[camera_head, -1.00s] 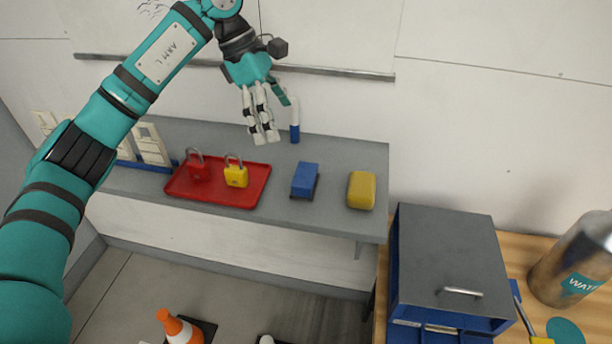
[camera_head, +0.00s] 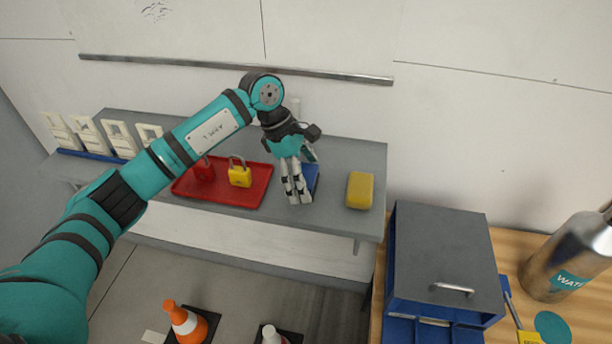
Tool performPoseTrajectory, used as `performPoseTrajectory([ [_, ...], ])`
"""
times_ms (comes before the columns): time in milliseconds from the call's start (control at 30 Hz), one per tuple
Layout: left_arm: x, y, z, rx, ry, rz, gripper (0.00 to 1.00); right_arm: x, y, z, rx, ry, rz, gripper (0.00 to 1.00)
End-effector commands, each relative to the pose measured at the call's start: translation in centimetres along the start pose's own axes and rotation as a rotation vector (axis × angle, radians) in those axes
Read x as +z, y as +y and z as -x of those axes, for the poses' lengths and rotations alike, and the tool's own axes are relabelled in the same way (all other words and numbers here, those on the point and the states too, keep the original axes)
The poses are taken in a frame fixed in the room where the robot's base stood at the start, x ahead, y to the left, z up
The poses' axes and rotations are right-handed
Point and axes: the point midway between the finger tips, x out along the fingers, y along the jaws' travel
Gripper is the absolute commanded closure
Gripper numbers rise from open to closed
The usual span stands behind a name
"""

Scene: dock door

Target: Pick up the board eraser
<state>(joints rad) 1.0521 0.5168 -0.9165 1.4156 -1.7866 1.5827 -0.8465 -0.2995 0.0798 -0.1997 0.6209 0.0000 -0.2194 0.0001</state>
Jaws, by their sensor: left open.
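The board eraser (camera_head: 312,178) is a blue block with a dark underside, lying on the grey shelf (camera_head: 345,159). My left gripper (camera_head: 297,200) is open and points down in front of the eraser in the picture, hiding much of its left side. I cannot tell whether the fingers touch it. My right gripper is not in view.
A red tray (camera_head: 245,200) with a red padlock (camera_head: 204,173) and a yellow padlock (camera_head: 240,177) lies to the left. A yellow sponge-like block (camera_head: 360,190) lies to the right. A grey-topped cabinet (camera_head: 440,245) and a metal bottle (camera_head: 568,255) stand at the right.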

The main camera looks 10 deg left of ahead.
Motion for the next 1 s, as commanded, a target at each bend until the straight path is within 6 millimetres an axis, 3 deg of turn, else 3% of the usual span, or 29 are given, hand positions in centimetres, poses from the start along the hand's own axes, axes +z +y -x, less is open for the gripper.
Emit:
performPoseTrajectory([
  [267, -0.02, 0.04, -0.31, 0.001, 0.000, 0.000, 0.01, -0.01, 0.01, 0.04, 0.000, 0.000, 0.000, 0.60],
  [667, -0.03, 0.03, -0.28, 0.001, 0.000, 0.000, 0.54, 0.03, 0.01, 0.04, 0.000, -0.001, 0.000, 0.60],
  [1000, 0.01, 0.05, -0.17, 0.002, -0.001, 0.000, 0.56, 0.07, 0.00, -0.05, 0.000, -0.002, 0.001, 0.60],
])
